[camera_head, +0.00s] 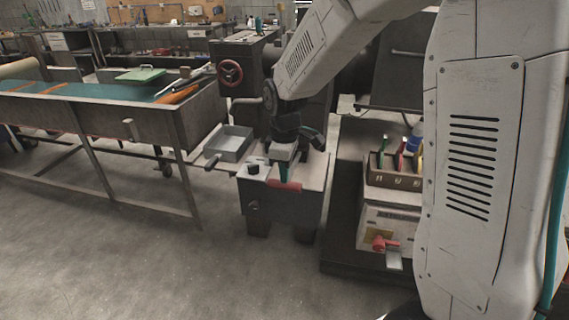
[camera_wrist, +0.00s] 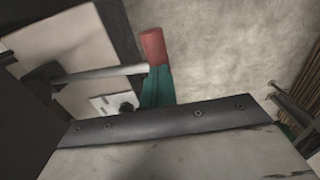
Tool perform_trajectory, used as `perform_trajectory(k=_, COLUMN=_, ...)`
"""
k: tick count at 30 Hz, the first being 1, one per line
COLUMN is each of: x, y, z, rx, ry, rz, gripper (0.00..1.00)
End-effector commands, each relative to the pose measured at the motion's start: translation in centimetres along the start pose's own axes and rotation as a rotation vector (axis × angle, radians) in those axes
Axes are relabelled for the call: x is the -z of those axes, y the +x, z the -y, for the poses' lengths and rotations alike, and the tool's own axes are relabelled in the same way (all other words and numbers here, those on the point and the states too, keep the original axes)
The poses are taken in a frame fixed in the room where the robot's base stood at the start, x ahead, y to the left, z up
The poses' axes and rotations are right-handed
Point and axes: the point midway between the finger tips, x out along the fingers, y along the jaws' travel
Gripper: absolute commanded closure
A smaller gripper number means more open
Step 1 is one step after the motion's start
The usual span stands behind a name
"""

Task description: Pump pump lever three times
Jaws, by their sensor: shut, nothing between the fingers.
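The pump lever is a grey rod with a red grip (camera_head: 284,186) at the front top edge of a dark grey box-shaped unit (camera_head: 282,207). In the wrist view the red grip (camera_wrist: 153,44) points up the picture, with the rod (camera_wrist: 110,73) running to the left from it. My gripper (camera_head: 284,174) is directly above the grip, its teal fingers shut and pointing down. In the wrist view the teal fingers (camera_wrist: 157,86) lie against the lower end of the grip. I cannot tell whether they touch it. Nothing shows between the fingers.
A grey open tray (camera_head: 230,144) is left of the unit, and a workbench (camera_head: 105,105) stands farther left. To the right, a tool box (camera_head: 395,175) stands above a machine with a red handle (camera_head: 382,243). The floor (camera_head: 150,255) in front is clear.

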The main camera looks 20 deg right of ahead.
Motion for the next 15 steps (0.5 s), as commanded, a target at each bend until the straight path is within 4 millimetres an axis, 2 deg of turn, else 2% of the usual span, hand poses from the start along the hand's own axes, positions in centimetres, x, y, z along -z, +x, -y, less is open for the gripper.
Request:
perform_trajectory(k=10, x=0.0, y=0.2, z=0.1, rx=-0.003, ry=0.000, rz=0.001, gripper=1.00)
perform_trajectory(k=15, x=-0.1, y=2.2, z=0.7, rx=-0.074, ry=-0.002, rz=0.008, gripper=1.00)
